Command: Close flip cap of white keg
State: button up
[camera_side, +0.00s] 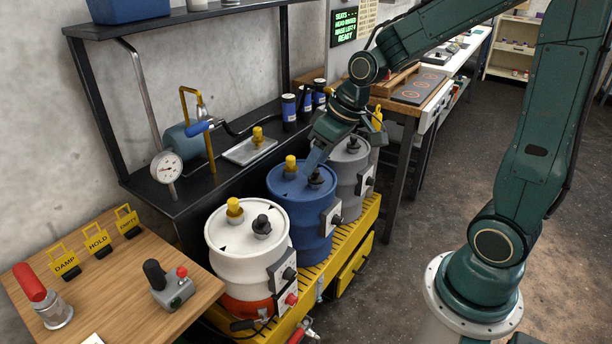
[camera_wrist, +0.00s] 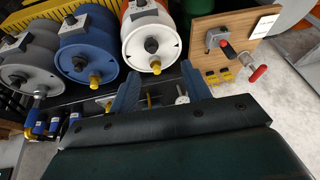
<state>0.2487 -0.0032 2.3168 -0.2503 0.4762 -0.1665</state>
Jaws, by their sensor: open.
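The white keg (camera_side: 240,258) stands upright at the near end of the row in the side view. Its lid carries a yellow cap (camera_side: 234,207) and a black cap (camera_side: 262,226); I cannot tell whether either is hinged open. In the wrist view the white keg (camera_wrist: 134,36) is at top centre, with the black cap (camera_wrist: 151,45) and yellow cap (camera_wrist: 156,67) facing me. My gripper (camera_side: 315,160) is over the blue keg in the side view, apart from the white keg. Its two blue fingers (camera_wrist: 161,92) are spread and empty in the wrist view.
The blue keg (camera_side: 287,215) and grey keg (camera_side: 346,160) stand beyond the white one on a yellow stand (camera_side: 352,235). A black shelf (camera_side: 190,205) with a gauge (camera_side: 166,168) is behind. A wooden table (camera_side: 110,270) with a joystick box (camera_side: 172,290) is at the left.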

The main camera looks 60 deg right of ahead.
jog(key=shift+w, duration=0.1)
jog(key=m+g+h, duration=0.1)
jog(key=m+h, duration=0.1)
jog(key=m, duration=1.7)
send_over(263, 217)
jog(key=s, duration=0.4)
notch_tip(263, 217, down, 12)
jog(key=shift+w+d+r, duration=0.1)
jog(key=shift+w, duration=0.15)
jog(key=shift+f, duration=0.2)
jog(key=shift+s+a+x, duration=0.1)
jog(key=shift+x, duration=3.25)
jog(key=shift+s+a+x, duration=0.1)
jog(key=shift+a+x, duration=0.05)
jog(key=shift+x, duration=3.2)
jog(key=shift+f, duration=0.1)
jog(key=c, duration=1)
